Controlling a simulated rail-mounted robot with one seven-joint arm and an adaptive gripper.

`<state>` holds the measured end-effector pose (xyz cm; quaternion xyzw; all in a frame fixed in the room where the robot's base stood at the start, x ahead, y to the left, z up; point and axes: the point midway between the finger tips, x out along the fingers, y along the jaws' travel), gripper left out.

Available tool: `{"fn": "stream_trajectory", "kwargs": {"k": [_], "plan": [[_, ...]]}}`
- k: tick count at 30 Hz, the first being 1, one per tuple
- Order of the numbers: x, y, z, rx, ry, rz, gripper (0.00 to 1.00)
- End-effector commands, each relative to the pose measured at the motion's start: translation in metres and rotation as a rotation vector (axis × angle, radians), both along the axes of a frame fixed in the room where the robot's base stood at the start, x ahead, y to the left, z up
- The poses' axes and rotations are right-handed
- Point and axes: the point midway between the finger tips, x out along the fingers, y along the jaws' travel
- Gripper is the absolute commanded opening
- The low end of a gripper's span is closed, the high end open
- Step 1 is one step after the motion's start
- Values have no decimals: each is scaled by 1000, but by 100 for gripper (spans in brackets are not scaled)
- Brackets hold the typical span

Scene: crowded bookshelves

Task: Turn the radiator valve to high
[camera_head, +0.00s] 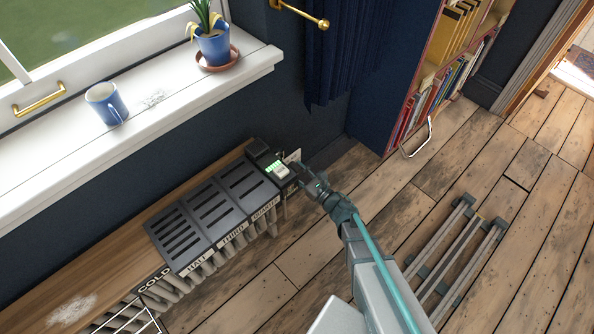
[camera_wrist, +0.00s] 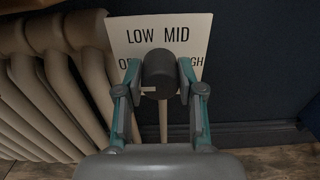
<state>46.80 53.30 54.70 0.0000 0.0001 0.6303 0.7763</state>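The radiator valve is a dark round knob (camera_wrist: 159,72) in the middle of the wrist view, in front of a pale dial plate (camera_wrist: 130,30). The plate reads LOW and MID along the top; OFF at left and HIGH at right are partly covered. A short pale mark on the knob points left, toward the OFF side. My gripper (camera_wrist: 160,78) has one finger on each side of the knob, with narrow gaps, so it looks open around it. In the head view my gripper (camera_head: 309,180) is at the radiator's right end, and the knob is hard to make out there.
The cream radiator (camera_wrist: 50,75) fills the wrist view's left. In the head view, dark slatted covers (camera_head: 212,208) and a small green-lit device (camera_head: 278,169) sit above it. A windowsill (camera_head: 160,95) holds a mug (camera_head: 105,103) and a potted plant (camera_head: 213,45).

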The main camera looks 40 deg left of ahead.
Motion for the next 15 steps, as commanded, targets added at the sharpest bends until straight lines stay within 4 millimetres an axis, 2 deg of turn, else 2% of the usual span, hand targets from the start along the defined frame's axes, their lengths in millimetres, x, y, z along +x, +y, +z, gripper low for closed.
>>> {"fn": "stream_trajectory", "kwargs": {"k": [1, 3, 15], "plan": [[0, 0, 0, 0, 0, 0, 10], [0, 0, 0, 0, 0, 0, 3], [-1, -1, -3, 18, 79, 1, 3]]}}
